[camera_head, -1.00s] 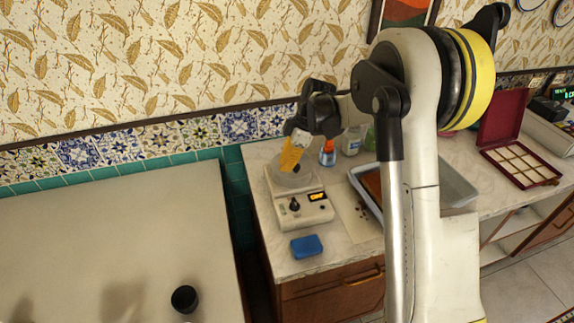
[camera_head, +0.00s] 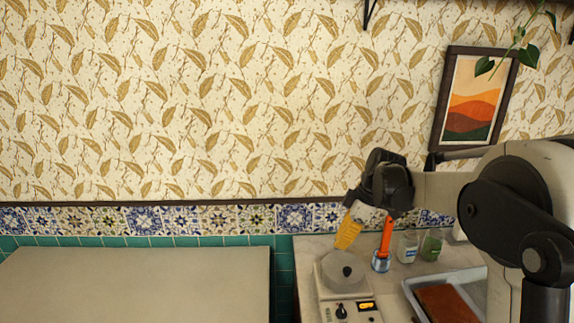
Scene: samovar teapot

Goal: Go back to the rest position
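My gripper (camera_head: 348,232) is at the right of the head view, a dark wrist with a yellow ribbed part pointing down and left. It is above a white device with a round plate (camera_head: 331,273) and clear of it. The yellow part looks like the fingers seen from the side. I cannot tell whether they are apart or together, and I see no held thing. My arm runs in from the right edge, partly bent.
Jars (camera_head: 408,247) and a grey tray (camera_head: 413,288) with a brown item are further right. A bare pale table (camera_head: 135,290) is at left. The patterned wall (camera_head: 200,110) and a framed picture (camera_head: 474,97) are behind.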

